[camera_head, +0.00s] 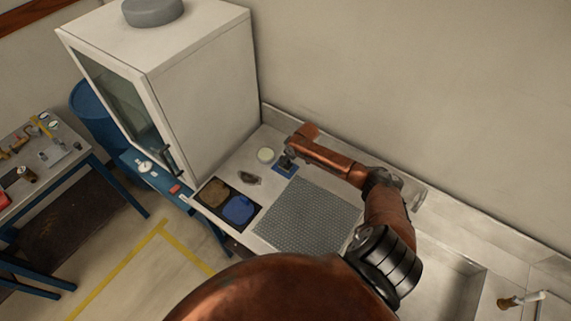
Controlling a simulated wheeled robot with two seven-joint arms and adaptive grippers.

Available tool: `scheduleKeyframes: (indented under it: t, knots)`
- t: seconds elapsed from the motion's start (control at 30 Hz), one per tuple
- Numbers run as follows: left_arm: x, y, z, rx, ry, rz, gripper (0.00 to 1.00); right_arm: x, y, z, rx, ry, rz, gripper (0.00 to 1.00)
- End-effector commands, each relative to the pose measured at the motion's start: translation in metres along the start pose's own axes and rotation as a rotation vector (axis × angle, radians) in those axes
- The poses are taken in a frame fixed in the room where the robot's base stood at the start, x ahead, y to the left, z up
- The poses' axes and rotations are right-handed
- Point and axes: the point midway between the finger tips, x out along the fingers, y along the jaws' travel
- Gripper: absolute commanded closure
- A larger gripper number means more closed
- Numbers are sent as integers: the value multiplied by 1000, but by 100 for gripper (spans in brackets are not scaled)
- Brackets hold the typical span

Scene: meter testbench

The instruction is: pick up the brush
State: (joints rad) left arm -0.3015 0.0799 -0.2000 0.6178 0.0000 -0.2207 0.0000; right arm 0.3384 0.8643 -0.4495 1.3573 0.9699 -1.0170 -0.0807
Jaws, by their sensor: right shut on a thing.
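My right arm reaches across the white bench from the lower right. My right gripper (287,161) is at its far end, low over a small blue square tray (279,173). It is shut on a small dark thing, which I take to be the brush; the gripper and the small size hide its shape. I cannot tell whether it touches the tray. My left gripper is not in view.
A round pale dish (266,155) and a small dark item (250,179) lie left of the gripper. A sink (447,272) is at right.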

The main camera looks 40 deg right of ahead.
Motion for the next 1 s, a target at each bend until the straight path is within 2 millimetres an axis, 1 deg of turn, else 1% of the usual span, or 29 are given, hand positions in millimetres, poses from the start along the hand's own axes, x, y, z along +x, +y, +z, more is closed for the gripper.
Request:
scheduleKeyframes:
  t: [0.1, 0.27, 0.37, 0.47, 0.6, 0.67, 0.77, 0.93, 1.0]
  knots:
    - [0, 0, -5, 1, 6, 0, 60, 0, 0, 0, 0, -1, 0, 100]
    - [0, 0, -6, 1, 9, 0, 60, -1, 0, 0, 0, -1, 0, 100]
    - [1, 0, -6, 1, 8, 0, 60, -4, 0, -2, -1, 1, 0, 100]
    - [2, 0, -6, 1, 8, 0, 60, -12, 1, -5, -1, 0, 1, 100]
    - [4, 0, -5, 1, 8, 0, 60, -32, 0, -11, -3, 0, 1, 100]
    - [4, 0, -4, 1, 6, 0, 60, -42, -4, -7, -3, 0, 0, 100]
    - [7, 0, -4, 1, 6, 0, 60, -62, -12, -2, -4, 0, 1, 100]
    - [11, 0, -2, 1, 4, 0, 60, -101, -25, 7, -5, -1, 2, 100]
    - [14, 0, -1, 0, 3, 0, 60, -110, -33, 18, -4, -3, 1, 100]
